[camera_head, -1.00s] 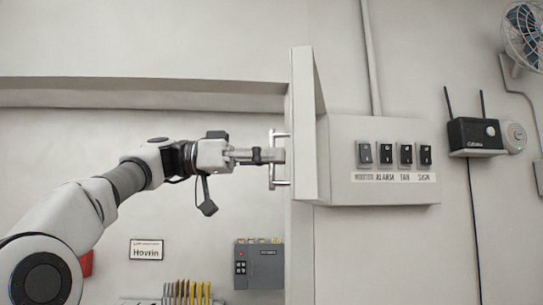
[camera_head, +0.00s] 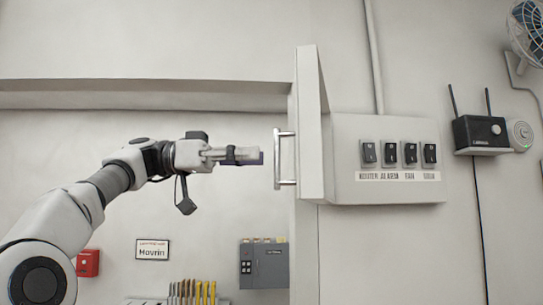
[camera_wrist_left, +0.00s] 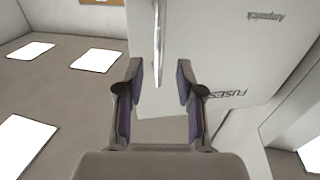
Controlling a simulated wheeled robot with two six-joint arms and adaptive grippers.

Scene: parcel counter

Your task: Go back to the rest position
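My left gripper (camera_head: 255,156) is to the left of the metal bar handle (camera_head: 285,158) on the open cabinet door (camera_head: 311,120), with a small gap between them in the head view. In the left wrist view the two fingers of my left gripper (camera_wrist_left: 159,75) are spread apart with nothing between the pads. The handle (camera_wrist_left: 159,40) shows ahead of the fingertips, on the door panel (camera_wrist_left: 215,50) with the lettering "FUSES". The door stands swung out, seen nearly edge-on in the head view. My right gripper is not in view.
Right of the door is a switch box (camera_head: 385,150) with several black rocker switches. A black router (camera_head: 481,134) and a fan (camera_head: 527,35) are on the wall further right. A grey box (camera_head: 263,265), red box (camera_head: 88,263) and sign (camera_head: 153,250) are below the arm.

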